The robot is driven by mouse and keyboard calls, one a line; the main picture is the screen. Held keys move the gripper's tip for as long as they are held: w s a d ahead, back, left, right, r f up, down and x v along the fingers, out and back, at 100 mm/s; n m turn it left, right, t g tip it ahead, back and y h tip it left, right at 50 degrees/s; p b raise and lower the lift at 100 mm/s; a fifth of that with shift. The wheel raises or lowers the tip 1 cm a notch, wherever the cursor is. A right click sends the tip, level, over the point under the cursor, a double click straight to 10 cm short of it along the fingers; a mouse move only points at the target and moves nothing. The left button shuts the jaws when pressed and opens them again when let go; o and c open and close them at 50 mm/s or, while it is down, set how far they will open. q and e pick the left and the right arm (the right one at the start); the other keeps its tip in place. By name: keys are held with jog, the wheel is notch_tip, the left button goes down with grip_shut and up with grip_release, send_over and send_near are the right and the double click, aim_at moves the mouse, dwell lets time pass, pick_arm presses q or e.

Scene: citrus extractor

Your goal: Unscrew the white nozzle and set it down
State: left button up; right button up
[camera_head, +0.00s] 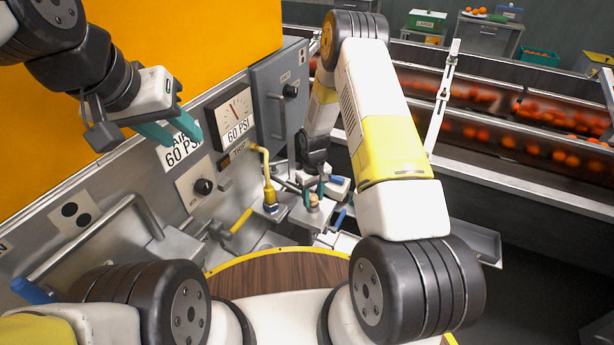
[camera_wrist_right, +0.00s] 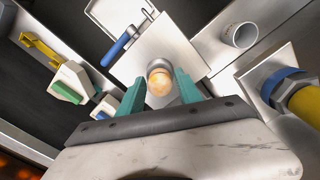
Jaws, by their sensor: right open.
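My right gripper (camera_wrist_right: 157,100) is open, with its teal fingers on either side of a round tan-topped fitting (camera_wrist_right: 160,80). The fitting has a grey metal collar and stands on a pale metal plate. A visible gap separates it from the fingers. In the head view the right gripper (camera_head: 314,192) is over the small work area, with the fitting's tan top (camera_head: 314,200) between its fingers. A white hollow cylinder (camera_wrist_right: 240,35), possibly the white nozzle, stands at upper right in the wrist view. My left gripper (camera_head: 172,130) is open and empty before the panel, far from the fitting.
A yellow pipe with a blue collar (camera_wrist_right: 270,88) stands close on the right in the wrist view. A blue-handled lever (camera_wrist_right: 118,48) is beside the plate. A pressure gauge (camera_head: 235,115) and knob (camera_head: 203,187) are on the panel. Orange-filled conveyors (camera_head: 540,125) run behind.

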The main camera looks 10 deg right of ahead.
jog(key=m, duration=1.2)
jog(key=c, duration=0.7)
jog(key=n, duration=0.5)
jog(key=shift+n, duration=0.3)
jog(key=shift+c, duration=0.2)
jog(key=n, duration=0.6)
jog(key=o, duration=0.7)
jog(key=shift+o, duration=0.2)
